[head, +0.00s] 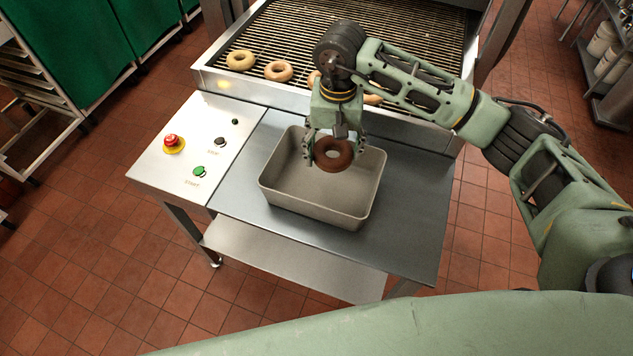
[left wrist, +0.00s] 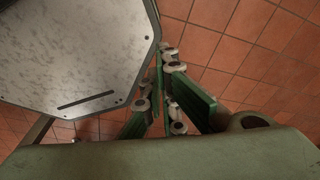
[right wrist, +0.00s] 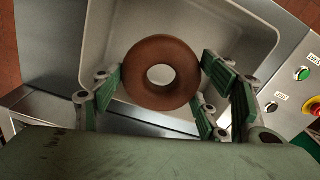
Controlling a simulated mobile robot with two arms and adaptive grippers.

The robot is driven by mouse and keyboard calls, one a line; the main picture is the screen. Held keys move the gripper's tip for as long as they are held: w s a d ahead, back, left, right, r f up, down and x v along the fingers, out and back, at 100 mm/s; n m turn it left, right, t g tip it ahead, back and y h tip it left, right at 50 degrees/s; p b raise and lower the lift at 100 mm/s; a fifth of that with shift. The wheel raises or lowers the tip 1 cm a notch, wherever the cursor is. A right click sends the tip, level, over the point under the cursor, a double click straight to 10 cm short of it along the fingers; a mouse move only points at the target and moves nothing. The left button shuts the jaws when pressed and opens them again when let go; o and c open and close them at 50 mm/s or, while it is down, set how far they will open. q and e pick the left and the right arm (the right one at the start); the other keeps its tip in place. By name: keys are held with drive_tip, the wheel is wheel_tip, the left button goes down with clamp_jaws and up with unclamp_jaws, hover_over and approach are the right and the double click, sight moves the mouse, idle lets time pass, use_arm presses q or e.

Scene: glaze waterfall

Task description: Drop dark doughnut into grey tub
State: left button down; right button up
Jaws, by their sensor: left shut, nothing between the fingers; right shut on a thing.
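The dark doughnut (head: 333,154) is brown and ring-shaped. My right gripper (head: 329,150) is shut on it and holds it over the grey tub (head: 318,211). In the right wrist view the doughnut (right wrist: 160,73) sits between the fingers of the right gripper (right wrist: 160,90), with the tub's pale inside (right wrist: 112,38) behind it. The tub stands on the metal table and looks empty where its inside shows. My left gripper (left wrist: 163,88) is shut and empty in the left wrist view, beside a grey metal plate and above the tiled floor. It does not show in the head view.
A conveyor grill (head: 300,38) with several pale doughnuts (head: 278,71) lies behind the table (head: 415,200). A control panel (head: 190,150) with a red stop button (head: 172,142) and a green button (head: 199,171) is left of the tub. Bare table lies right of the tub.

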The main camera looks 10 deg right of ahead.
wheel_tip(320, 180, down, 4)
drive_tip(key=shift+r+b, duration=0.1)
drive_tip(key=shift+b, duration=0.35)
drive_tip(key=o, duration=0.8)
drive_tip(key=shift+c, duration=0.2)
drive_tip(key=o, duration=0.4)
use_arm(q)
drive_tip(key=shift+s+a+f, duration=0.1)
drive_tip(key=shift+s+f, duration=0.55)
drive_tip(key=shift+s, duration=0.1)
use_arm(e)
drive_tip(key=shift+o, duration=0.2)
wheel_tip(320, 180, up, 12)
drive_tip(key=shift+s, duration=0.1)
